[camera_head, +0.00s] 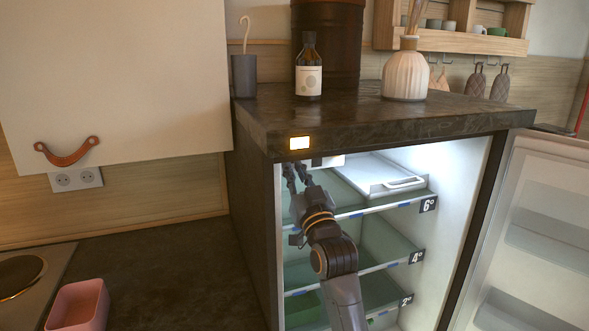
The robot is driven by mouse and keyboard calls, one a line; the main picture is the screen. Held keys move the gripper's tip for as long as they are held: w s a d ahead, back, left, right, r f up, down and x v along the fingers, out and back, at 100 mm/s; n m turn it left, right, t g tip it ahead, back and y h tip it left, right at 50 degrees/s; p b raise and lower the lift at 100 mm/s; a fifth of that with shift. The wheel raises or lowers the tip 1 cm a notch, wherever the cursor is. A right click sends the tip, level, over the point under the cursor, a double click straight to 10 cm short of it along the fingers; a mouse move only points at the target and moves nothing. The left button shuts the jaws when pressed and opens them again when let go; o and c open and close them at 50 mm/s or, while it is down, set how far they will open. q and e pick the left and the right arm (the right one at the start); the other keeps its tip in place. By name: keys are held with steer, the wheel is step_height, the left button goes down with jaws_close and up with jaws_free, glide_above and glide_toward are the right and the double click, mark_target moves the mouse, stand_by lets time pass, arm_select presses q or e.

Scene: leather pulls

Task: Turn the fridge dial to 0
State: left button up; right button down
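The fridge (463,200) stands open under a dark stone counter, its door swung out to the right. Its shelves carry labels reading 6°, 4° and 2°. A white housing (327,161) shows under the fridge ceiling near the front left; I cannot make out a dial or its setting. One arm reaches up from the bottom, right of centre; I take it as my right. Its gripper (297,173) is at the upper left of the fridge opening, left of and slightly below the housing. Its two fingers look apart, with nothing visible between them. My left gripper is not in view.
A small lit panel (299,143) is on the counter's front edge above the gripper. A bottle (308,80), dark cup (244,76) and white vase (405,76) stand on the counter (350,118). The open door (540,230) bounds the right; a pink container (78,306) sits lower left.

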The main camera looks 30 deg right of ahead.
steer(key=c, duration=1.4)
jaws_free()
steer(key=v, duration=1.2)
